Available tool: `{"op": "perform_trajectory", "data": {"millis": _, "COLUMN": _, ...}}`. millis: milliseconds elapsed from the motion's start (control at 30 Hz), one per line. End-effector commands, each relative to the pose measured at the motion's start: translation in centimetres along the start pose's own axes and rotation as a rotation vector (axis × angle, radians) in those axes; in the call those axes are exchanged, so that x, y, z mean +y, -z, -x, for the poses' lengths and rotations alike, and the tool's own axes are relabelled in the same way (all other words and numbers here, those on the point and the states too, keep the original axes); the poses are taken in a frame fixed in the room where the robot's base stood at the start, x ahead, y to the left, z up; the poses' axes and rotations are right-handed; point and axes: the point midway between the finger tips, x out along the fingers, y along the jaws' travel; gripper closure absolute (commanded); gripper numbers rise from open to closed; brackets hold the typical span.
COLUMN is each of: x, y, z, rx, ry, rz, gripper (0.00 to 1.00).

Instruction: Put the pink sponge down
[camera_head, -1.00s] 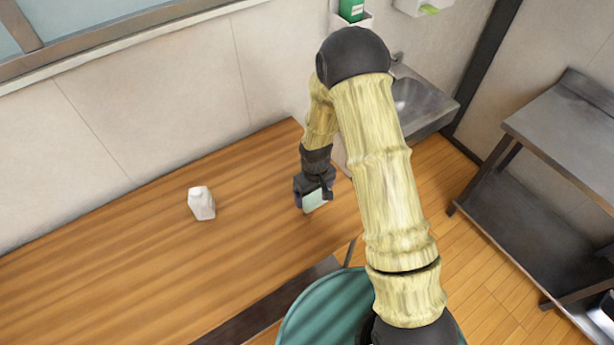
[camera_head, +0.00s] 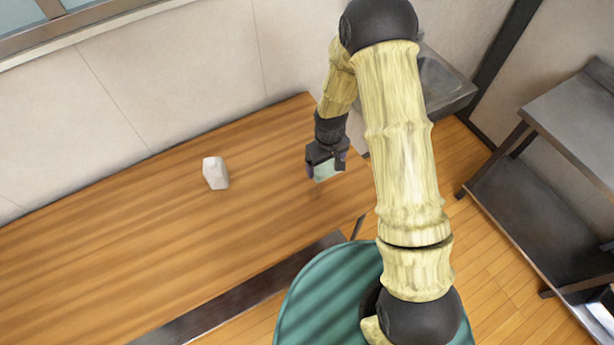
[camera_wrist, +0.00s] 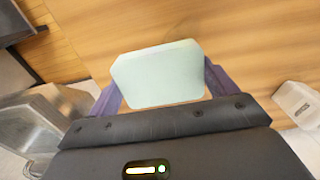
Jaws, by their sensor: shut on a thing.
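No pink sponge shows. My gripper (camera_head: 326,168) is shut on a pale mint-green block (camera_head: 325,173), over the right end of the wooden table (camera_head: 120,245). In the wrist view the block (camera_wrist: 158,75) sits between the two dark purple fingers of my gripper (camera_wrist: 160,88), its broad face toward the camera. Bare table wood shows beyond it. The block is close to the tabletop; I cannot tell whether it touches.
A white carton (camera_head: 215,173) stands on the table left of my gripper. The table between them is clear. A metal sink (camera_head: 440,85) is beyond the table's right end. A steel shelf unit (camera_head: 575,120) stands at the right.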

Motion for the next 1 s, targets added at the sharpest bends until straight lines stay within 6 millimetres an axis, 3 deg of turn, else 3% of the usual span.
{"op": "perform_trajectory", "data": {"millis": 133, "x": 2.5, "y": -0.8, "z": -1.0, "rx": -0.002, "ry": 0.001, "rz": -0.11, "gripper": 0.4}}
{"op": "perform_trajectory", "data": {"millis": 300, "x": 7.7, "y": -3.2, "z": -3.0, "rx": -0.002, "ry": 0.003, "rz": -0.366, "gripper": 0.4}}
{"op": "perform_trajectory", "data": {"millis": 433, "x": 10.6, "y": -4.9, "z": -4.2, "rx": -0.001, "ry": 0.001, "rz": -0.525, "gripper": 0.4}}
{"op": "perform_trajectory", "data": {"millis": 533, "x": 11.4, "y": -5.4, "z": -4.4, "rx": 0.0, "ry": 0.0, "rz": -0.57, "gripper": 0.4}}
{"op": "perform_trajectory", "data": {"millis": 1000, "x": 11.5, "y": -5.4, "z": -4.4, "rx": 0.0, "ry": 0.0, "rz": -0.571, "gripper": 0.4}}
